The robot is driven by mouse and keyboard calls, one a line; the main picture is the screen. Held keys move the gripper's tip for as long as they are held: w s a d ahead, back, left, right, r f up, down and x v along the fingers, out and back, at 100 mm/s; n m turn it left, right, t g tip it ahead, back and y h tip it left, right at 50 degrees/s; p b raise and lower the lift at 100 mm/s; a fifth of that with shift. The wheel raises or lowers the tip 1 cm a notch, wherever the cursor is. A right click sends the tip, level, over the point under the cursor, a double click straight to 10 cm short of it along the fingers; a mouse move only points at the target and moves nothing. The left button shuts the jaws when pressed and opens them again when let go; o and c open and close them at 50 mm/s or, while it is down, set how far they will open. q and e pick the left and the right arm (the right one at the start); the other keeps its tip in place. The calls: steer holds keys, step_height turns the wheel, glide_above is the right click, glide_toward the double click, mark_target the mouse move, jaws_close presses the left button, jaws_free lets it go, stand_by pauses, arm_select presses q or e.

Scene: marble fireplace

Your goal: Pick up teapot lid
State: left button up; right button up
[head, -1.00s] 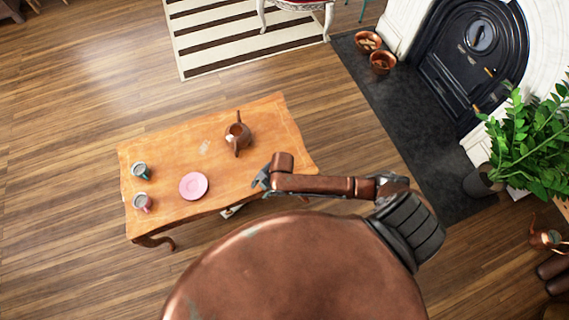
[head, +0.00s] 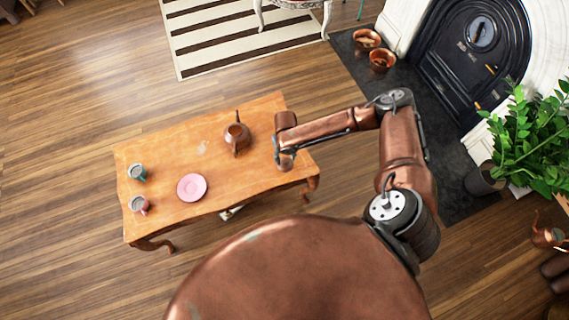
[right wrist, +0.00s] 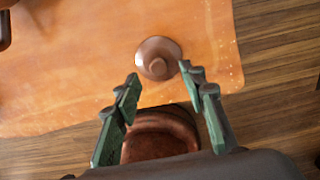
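The teapot lid (right wrist: 158,58) is a round brown disc with a knob, lying on the wooden table near its edge in the right wrist view. I cannot make it out in the head view, where my right arm covers that area. My right gripper (right wrist: 160,80) is open and empty, its two green fingertips just short of the lid, one toward each side. It also shows over the right end of the table in the head view (head: 283,160). The brown teapot (head: 237,136) stands on the table to the left of this gripper. My left gripper is out of view.
The table (head: 165,155) also bears a blue-handled cup (head: 137,172), a pink-handled cup (head: 139,205) and a pink saucer (head: 191,187). A potted plant (head: 530,140) and the fireplace (head: 475,50) stand to the right. Wooden floor surrounds the table.

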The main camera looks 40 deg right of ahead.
mark_target(285, 161)
step_height(285, 161, down, 4)
steer(key=shift+f+b, duration=0.25)
steer(key=shift+b, duration=0.45)
steer(key=shift+r, duration=0.1)
steer(key=shift+c, duration=0.6)
jaws_close()
